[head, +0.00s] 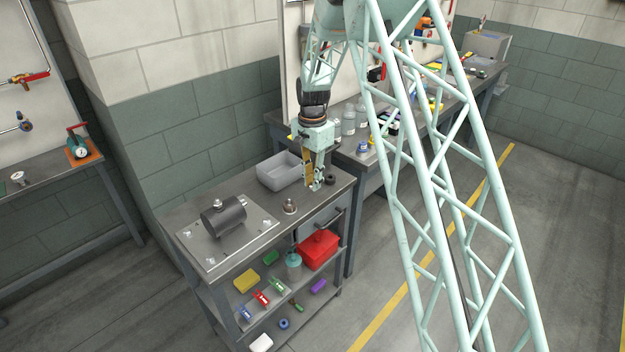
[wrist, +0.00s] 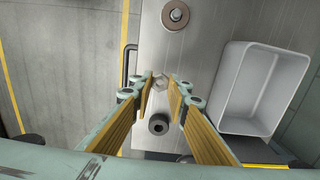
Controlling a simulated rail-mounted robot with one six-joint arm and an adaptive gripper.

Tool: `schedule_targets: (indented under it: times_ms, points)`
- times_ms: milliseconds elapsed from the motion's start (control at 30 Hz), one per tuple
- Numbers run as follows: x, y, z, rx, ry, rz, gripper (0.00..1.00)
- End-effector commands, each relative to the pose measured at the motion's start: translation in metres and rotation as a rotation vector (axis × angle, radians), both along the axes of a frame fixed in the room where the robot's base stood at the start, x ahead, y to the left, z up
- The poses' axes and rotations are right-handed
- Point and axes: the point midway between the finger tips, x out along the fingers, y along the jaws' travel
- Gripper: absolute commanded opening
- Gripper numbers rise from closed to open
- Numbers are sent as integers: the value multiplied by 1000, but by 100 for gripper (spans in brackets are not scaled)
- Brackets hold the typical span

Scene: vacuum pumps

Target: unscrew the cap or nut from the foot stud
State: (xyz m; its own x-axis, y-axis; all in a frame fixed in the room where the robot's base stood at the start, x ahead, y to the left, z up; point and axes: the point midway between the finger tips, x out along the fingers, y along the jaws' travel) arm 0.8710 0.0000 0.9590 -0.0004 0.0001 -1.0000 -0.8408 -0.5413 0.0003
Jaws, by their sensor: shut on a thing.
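My gripper (head: 316,186) points down over the right end of the cart top. In the wrist view my gripper (wrist: 160,80) has its fingertips closed on a small grey metal nut (wrist: 159,84), which looks six-sided. Whether a stud sits under the nut is hidden. A dark round part with a hole or stub in its middle (wrist: 158,124) stands beside the fingers; it also shows in the head view (head: 330,179). A round metal disc with a raised centre (head: 289,207) stands nearer the pump; the wrist view shows it from above (wrist: 175,14).
A grey tray (head: 280,170) stands behind my gripper, close by. A dark cylindrical pump (head: 223,215) sits on a plate (head: 262,221) to the left. Lower shelves hold a red box (head: 318,249) and small items. A long bench (head: 352,153) with bottles stands behind.

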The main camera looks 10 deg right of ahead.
Motion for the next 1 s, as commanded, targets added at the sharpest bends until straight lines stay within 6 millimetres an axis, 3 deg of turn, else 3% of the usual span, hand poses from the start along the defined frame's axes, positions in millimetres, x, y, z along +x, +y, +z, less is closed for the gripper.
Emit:
schedule_targets:
  times_ms: [400,1000]
  points:
    - [0,0,-25,1,-1,0,3]
    - [0,0,-28,1,-1,0,3]
